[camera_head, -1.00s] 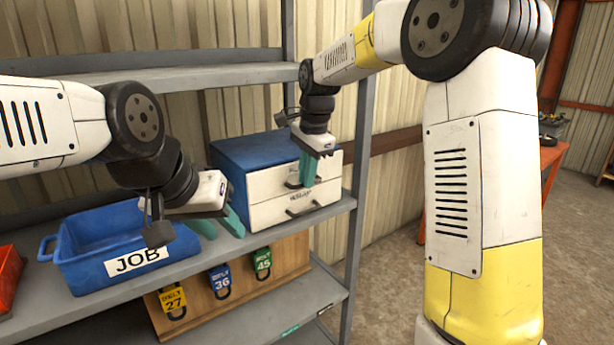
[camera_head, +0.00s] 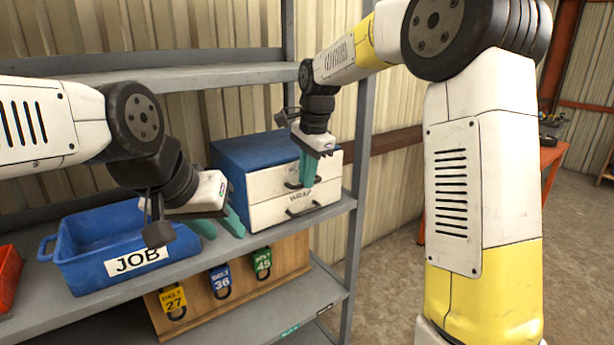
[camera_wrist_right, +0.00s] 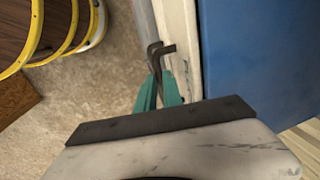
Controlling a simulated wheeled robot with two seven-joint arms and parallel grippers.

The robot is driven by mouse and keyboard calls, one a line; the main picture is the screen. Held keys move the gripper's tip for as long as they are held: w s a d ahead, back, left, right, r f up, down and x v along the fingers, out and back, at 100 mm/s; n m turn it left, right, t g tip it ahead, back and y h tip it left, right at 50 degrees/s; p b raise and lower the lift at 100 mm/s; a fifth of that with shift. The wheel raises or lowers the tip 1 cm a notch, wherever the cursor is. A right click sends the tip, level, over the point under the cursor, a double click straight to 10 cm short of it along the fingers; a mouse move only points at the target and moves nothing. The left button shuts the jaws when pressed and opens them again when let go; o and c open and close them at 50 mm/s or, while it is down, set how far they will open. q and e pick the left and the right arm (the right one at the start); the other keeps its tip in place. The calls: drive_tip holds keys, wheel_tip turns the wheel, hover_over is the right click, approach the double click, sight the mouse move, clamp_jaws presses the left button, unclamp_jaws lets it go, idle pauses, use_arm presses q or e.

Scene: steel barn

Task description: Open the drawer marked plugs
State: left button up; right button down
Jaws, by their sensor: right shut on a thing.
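A blue cabinet (camera_head: 240,153) with two white drawers stands on the middle shelf. Its upper drawer (camera_head: 262,182) and lower drawer (camera_head: 262,213) both look closed. The upper drawer's label is mostly hidden by my right gripper, and the lower drawer's label is too blurred to read surely. My right gripper (camera_head: 308,180) points down at the upper drawer and is shut on its dark handle (camera_wrist_right: 156,55), which shows between the teal fingers in the right wrist view. My left gripper (camera_head: 220,226) is open and empty, left of the cabinet, in front of the shelf.
A blue JOB bin (camera_head: 85,265) stands left of the cabinet, behind my left gripper, with a red bin (camera_head: 8,275) further left. Below is a wooden board (camera_head: 290,262) with padlock-like tags. A shelf upright (camera_head: 358,180) stands close right of the cabinet.

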idle(0.6)
drive_tip(key=s+d, duration=1.1)
drive_tip(key=s, duration=0.4)
drive_tip(key=shift+s+d, duration=0.15)
drive_tip(key=shift+s, duration=0.1)
drive_tip(key=c, duration=1.5)
unclamp_jaws()
drive_tip(key=r, duration=0.2)
drive_tip(key=s+r, duration=0.1)
drive_tip(key=r, duration=0.2)
drive_tip(key=d+r, duration=0.1)
drive_tip(key=r, duration=0.1)
drive_tip(key=shift+s+r, duration=0.15)
drive_tip(key=shift+r, duration=0.2)
